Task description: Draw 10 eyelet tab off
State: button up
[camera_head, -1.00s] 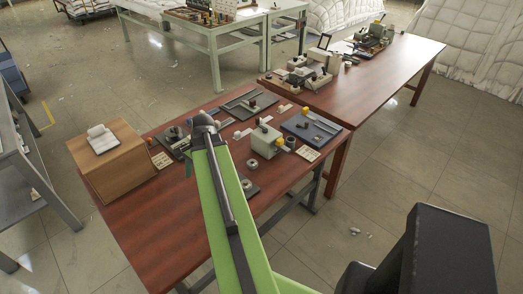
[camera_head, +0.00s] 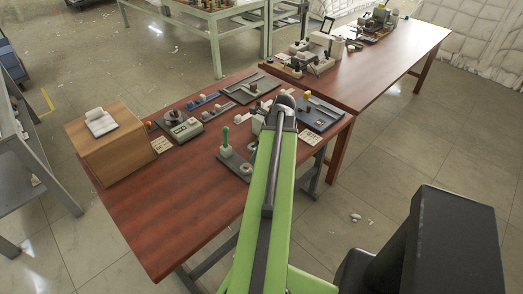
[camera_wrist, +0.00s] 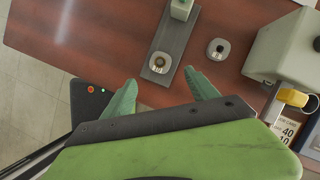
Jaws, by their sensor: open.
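My gripper (camera_wrist: 165,90) is open and empty in the wrist view, its two green fingers apart above the red-brown table (camera_wrist: 110,45). Beyond the fingertips lies a dark plate with a round socket (camera_wrist: 160,62) and a block with a green top (camera_wrist: 180,10). A small grey ring piece (camera_wrist: 218,48) lies right of the plate. Further right, a cream box-shaped unit (camera_wrist: 280,45) stands by a grey metal tab (camera_wrist: 272,110) and a yellow knob (camera_wrist: 293,97). I cannot tell whether that tab is the eyelet tab. In the head view my arm's end hides the fingers and part of the cream unit.
A wooden box (camera_head: 108,155) with a white pad stands at the table's left. A grey fixture (camera_head: 182,127), printed cards (camera_head: 312,137) and a dark tray (camera_head: 250,88) lie around. The table's front left is clear. A second table (camera_head: 385,60) adjoins behind.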

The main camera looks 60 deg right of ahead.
aim_at(246, 166)
jog(key=b+x, duration=0.8)
jog(key=x, duration=0.3)
jog(key=shift+r, duration=0.15)
grip_shut()
jog(key=shift+r+p, duration=2.55)
jog(key=shift+r, duration=0.1)
